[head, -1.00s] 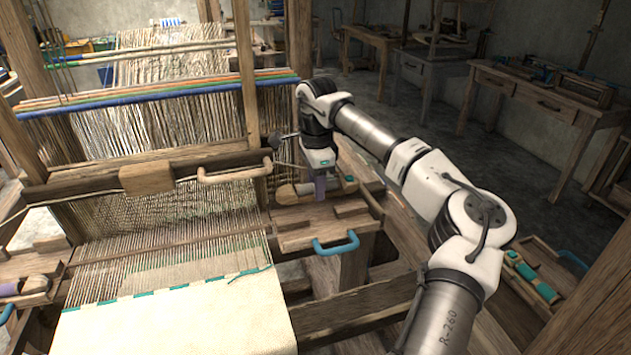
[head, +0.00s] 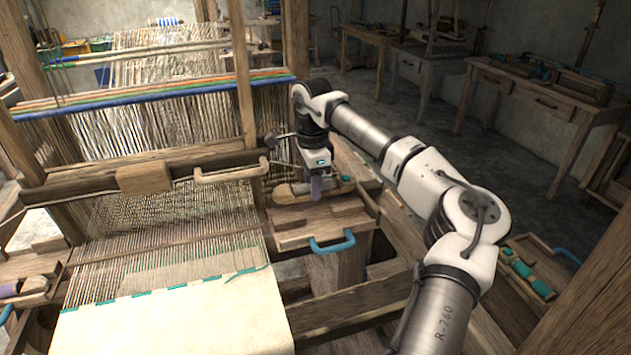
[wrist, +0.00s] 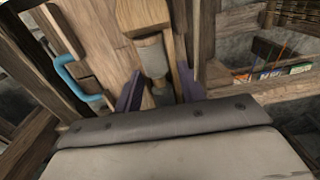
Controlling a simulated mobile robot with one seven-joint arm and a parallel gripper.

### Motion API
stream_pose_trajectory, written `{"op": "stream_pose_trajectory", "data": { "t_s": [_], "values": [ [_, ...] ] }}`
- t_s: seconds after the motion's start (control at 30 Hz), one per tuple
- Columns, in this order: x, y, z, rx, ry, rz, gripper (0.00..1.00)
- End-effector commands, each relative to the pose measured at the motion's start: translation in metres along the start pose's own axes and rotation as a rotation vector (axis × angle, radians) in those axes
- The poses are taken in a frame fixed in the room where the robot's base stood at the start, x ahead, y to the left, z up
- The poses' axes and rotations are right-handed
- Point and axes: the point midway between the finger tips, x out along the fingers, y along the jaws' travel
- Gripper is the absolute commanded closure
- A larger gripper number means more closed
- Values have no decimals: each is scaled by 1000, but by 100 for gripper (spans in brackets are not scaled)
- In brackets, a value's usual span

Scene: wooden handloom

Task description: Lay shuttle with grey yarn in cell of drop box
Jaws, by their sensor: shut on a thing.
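The shuttle with grey yarn is a wooden piece (head: 287,193) with a grey wound section (wrist: 152,58). In the head view it is at the back part of the drop box, partly hidden by my gripper. My gripper (head: 315,189) points down with its purple fingers shut on the shuttle. In the wrist view the fingers (wrist: 160,92) stand on either side of it. The drop box (head: 292,236) is a wooden box at the right end of the loom's beam, with a blue handle (head: 332,244). I cannot tell whether the shuttle touches the cell floor.
A wooden handle bar (head: 230,175) and an upright post (head: 245,80) stand just left of my gripper. Woven cloth (head: 180,320) lies in front. A tray with teal yarn pieces (head: 527,271) is at right. Another box (head: 22,288) is at far left.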

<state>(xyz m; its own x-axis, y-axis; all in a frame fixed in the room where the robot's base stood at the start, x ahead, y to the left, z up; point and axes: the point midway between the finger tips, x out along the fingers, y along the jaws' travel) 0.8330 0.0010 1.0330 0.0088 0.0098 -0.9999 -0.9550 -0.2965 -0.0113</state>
Motion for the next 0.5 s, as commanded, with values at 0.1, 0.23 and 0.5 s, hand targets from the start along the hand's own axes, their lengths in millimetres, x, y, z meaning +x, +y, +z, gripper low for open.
{"op": "stream_pose_trajectory", "data": {
  "t_s": [0.1,0.23,0.5],
  "values": [
    [9,-1,16,-24,0,11,86],
    [10,-2,18,-22,-1,10,86],
    [12,-2,18,-21,-2,9,86]
  ]
}}
